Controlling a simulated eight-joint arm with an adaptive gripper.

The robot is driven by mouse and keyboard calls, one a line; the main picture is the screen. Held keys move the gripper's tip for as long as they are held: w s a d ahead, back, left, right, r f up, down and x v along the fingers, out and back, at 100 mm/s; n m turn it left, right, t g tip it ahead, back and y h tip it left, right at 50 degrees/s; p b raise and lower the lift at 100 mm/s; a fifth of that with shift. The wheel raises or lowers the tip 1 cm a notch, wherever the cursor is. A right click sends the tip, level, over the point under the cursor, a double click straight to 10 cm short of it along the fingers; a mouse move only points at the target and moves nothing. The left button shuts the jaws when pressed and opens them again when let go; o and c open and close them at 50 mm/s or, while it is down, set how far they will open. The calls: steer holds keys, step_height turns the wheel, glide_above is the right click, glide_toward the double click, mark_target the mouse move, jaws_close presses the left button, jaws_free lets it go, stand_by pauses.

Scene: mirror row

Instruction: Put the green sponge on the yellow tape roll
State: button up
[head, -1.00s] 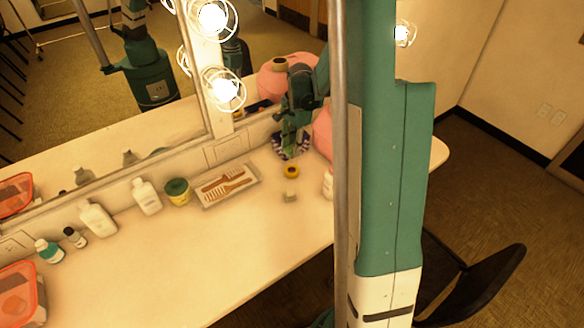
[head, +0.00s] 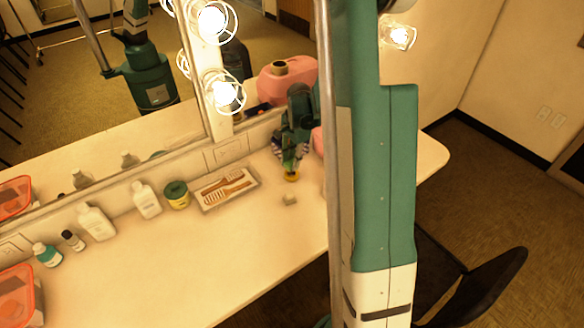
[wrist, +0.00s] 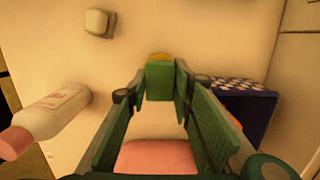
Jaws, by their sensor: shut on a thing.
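My gripper (wrist: 160,90) is shut on the green sponge (wrist: 160,82), which sits between the fingertips in the wrist view. The yellow tape roll (wrist: 160,56) shows only as a small yellow edge just past the sponge; the sponge hides the rest. In the head view my gripper (head: 290,160) points down right over the tape roll (head: 291,178), which lies on the counter. The sponge is hard to make out there. I cannot tell whether the sponge touches the roll.
A small pale block (head: 289,199) lies in front of the roll. A white bottle with a pink cap (wrist: 48,118) lies to the left in the wrist view, a dark blue checked box (wrist: 245,105) to the right. A pink jug (wrist: 155,158) is close. A comb tray (head: 205,206) stands left.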

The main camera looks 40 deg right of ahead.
steer(key=shift+f, duration=1.7)
steer(key=shift+f+b, duration=0.15)
steer(key=shift+b, duration=0.2)
steer(key=o, duration=0.7)
steer(key=shift+r, duration=0.2)
steer(key=shift+d+r+p, duration=0.2)
steer(key=shift+r+p, duration=0.05)
steer(key=shift+r, duration=1.75)
steer(key=shift+d+r+p, duration=0.25)
steer(key=shift+r+p, duration=0.05)
steer(key=shift+r, duration=1.65)
steer(key=shift+d+r+p, duration=0.2)
steer(key=shift+r+p, duration=0.05)
steer(key=shift+r, duration=1.75)
